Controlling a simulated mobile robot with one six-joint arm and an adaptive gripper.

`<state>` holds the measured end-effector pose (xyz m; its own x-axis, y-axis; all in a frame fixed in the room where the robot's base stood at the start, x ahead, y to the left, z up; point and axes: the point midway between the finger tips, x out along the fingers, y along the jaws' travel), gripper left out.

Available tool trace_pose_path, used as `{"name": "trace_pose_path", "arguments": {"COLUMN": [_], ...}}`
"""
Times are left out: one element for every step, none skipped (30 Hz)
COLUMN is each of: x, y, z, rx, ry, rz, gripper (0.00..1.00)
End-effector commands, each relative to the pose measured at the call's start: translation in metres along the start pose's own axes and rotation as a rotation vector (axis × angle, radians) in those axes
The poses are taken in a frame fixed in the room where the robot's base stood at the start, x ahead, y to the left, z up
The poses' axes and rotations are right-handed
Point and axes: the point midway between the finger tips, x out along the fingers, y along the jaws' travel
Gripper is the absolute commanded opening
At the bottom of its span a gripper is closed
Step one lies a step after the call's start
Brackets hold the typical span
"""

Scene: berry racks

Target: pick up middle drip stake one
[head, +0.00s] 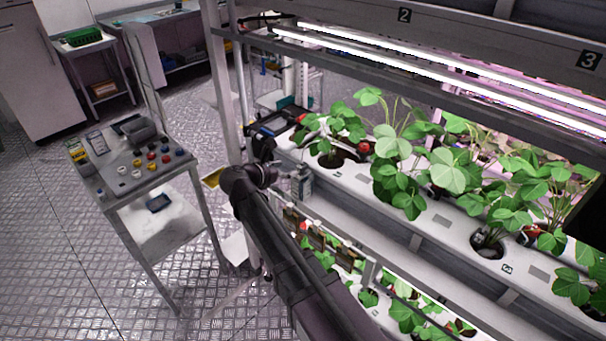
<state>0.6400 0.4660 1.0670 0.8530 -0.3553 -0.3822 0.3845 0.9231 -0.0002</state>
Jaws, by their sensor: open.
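My gripper (298,178) is at the near side of the middle shelf's white gutter, at its left end. It is small and partly lost against the grey gutter, and I see nothing clearly held in it. I cannot make out a drip stake for certain. The white gutter (345,186) of the middle shelf carries leafy strawberry plants (398,150) in round dark holes. The leaves hide much of the holes. A red item (364,148) shows beside the second plant, apart from my gripper.
A lower shelf with more plants (410,312) lies below. The rack's upright post (228,85) and light bars (400,68) bound the space. A grey cart (112,184) with knobs and small boxes stands left. The metal floor (50,235) around it is open.

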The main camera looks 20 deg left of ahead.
Motion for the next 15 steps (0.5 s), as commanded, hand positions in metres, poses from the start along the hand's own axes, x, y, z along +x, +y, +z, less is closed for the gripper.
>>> {"name": "trace_pose_path", "arguments": {"x": [0.011, 0.015, 0.021, 0.025, 0.029, 0.033, 0.036, 0.039, 0.041, 0.043, 0.044, 0.045, 0.045, 0.045, 0.045], "y": [0.001, 0.0, 0.0, 0.001, 0.001, 0.001, 0.0, 0.0, 0.0, 0.0, 0.0, 0.0, 0.0, 0.0, 0.0], "z": [-0.003, -0.003, -0.003, -0.003, -0.003, -0.002, -0.002, -0.002, -0.002, -0.001, -0.001, -0.001, -0.001, -0.001, -0.001], "rx": [0.001, 0.001, 0.001, 0.001, 0.001, 0.001, 0.001, 0.0, 0.0, 0.0, 0.0, 0.0, 0.0, 0.0, 0.0], "ry": [0.0, 0.0, 0.0, 0.0, 0.0, 0.0, 0.001, 0.001, 0.001, 0.001, 0.001, 0.001, 0.001, 0.001, 0.001], "rz": [-0.002, -0.003, -0.003, -0.002, -0.001, -0.001, -0.002, -0.002, -0.002, -0.001, -0.001, 0.0, 0.0, 0.0, 0.001], "gripper": [0.77, 0.77, 0.77, 0.77, 0.77, 0.77, 0.77, 0.77, 0.77, 0.77, 0.77, 0.77, 0.77, 0.77, 0.77]}}
